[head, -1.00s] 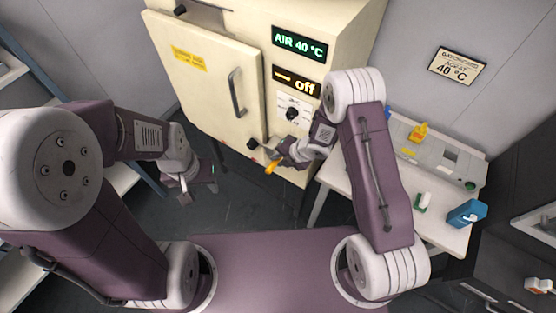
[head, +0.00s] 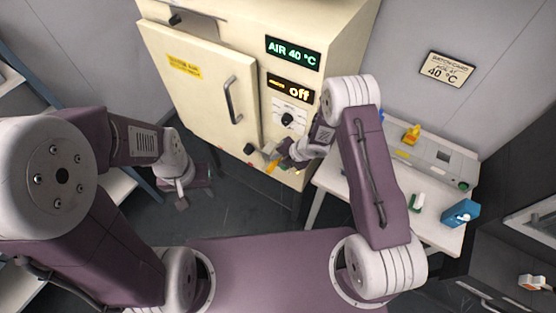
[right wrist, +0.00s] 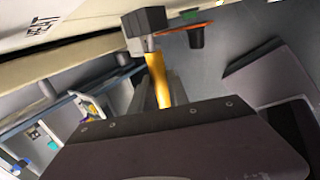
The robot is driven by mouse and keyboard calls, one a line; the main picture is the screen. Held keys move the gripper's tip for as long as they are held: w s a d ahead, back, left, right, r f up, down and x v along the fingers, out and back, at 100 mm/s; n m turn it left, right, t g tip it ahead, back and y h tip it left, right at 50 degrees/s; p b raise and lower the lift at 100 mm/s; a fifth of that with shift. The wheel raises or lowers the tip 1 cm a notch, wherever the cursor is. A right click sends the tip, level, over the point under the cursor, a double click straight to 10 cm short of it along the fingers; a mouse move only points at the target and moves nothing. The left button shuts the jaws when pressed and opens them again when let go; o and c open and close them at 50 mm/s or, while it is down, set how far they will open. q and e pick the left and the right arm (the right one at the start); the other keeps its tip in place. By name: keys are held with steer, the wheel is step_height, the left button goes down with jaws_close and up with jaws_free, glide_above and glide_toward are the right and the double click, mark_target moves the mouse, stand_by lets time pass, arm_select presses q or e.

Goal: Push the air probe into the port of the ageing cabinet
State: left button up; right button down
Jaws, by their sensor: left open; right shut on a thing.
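The cream ageing cabinet (head: 195,88) stands ahead with its door shut. Its displays read "AIR 40 °C" (head: 293,53) and "off" (head: 291,89). My right gripper (head: 283,160) is by the cabinet's lower front, shut on the air probe, whose yellow-orange part (head: 271,167) sticks out. In the right wrist view the probe's yellow shaft (right wrist: 157,78) rises from behind my gripper body to a grey block, close to the cabinet face (right wrist: 40,28). I cannot make out the port or whether the probe touches it. My left gripper (head: 183,197) is open and empty, at the left.
A black knob (head: 249,148) sits low on the cabinet and a dial (head: 287,119) under the displays. A white table (head: 330,177) at the right bears a grey fixture (head: 440,155) and a blue box (head: 460,214). Dark floor lies free between my arms.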

steer(key=shift+w+d+p, duration=0.3)
steer(key=shift+w+p, duration=0.05)
steer(key=shift+w, duration=0.1)
steer(key=shift+w+d, duration=0.2)
steer(key=shift+w, duration=0.05)
steer(key=shift+w+d+p, duration=0.15)
steer(key=shift+w+p, duration=0.05)
steer(key=shift+p, duration=0.2)
steer(key=c, duration=1.2)
jaws_free()
steer(key=b+v, duration=0.1)
steer(key=v, duration=0.8)
steer(key=shift+s, duration=0.15)
